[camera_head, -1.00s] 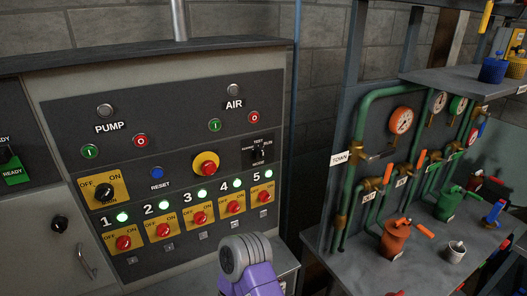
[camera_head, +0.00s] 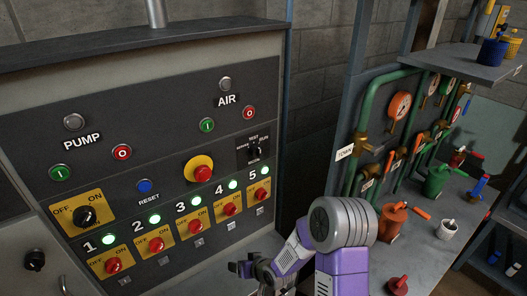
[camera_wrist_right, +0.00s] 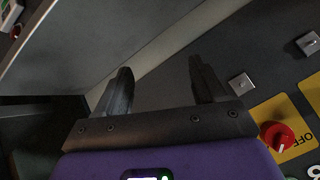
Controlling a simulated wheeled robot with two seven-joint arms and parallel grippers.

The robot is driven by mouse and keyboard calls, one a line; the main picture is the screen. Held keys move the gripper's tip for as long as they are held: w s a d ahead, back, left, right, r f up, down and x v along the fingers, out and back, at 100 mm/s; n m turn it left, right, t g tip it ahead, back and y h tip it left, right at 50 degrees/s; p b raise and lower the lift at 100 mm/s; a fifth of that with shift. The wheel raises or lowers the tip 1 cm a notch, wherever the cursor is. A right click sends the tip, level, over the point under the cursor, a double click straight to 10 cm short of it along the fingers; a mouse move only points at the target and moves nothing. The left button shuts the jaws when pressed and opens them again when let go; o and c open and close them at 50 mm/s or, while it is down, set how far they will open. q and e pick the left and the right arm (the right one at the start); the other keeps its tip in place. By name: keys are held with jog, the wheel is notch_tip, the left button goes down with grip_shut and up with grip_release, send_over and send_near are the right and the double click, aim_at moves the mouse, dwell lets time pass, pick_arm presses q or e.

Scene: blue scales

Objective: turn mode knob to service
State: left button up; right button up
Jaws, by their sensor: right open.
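The mode knob (camera_head: 255,153) is a small black knob at the right of the control panel, under the AIR buttons. Small labels around it read TEST above, RUN at right and apparently SERVICE at left. Its pointer is too small to read surely. My right gripper (camera_head: 238,268) is low in front of the panel, below the numbered row and well apart from the mode knob. In the right wrist view its two dark fingers (camera_wrist_right: 160,72) are spread with nothing between them. The mode knob is not in that view. My left gripper is not in view.
Around the knob are a red emergency button (camera_head: 199,168), a blue RESET button (camera_head: 144,186) and several red switches, such as number five (camera_head: 261,195). One red switch (camera_wrist_right: 277,137) shows near my right gripper in the wrist view. A piped bench (camera_head: 430,240) stands at right.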

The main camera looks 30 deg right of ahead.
jog(key=w+d+r+t+h, duration=0.15)
jog(key=d+r, duration=0.25)
jog(key=r, duration=0.4)
jog(key=w+d+r+t+y, duration=0.1)
jog(key=w+d+r+t, duration=0.25)
jog(key=r, duration=0.45)
jog(key=n+t+p, duration=0.1)
jog(key=t, duration=0.3)
send_near(260, 155)
jog(key=w, duration=0.7)
jog(key=w+a+p, duration=0.1)
jog(key=w, duration=0.2)
jog(key=shift+s, duration=0.1)
jog(key=shift+c, duration=0.4)
jog(key=c, duration=1)
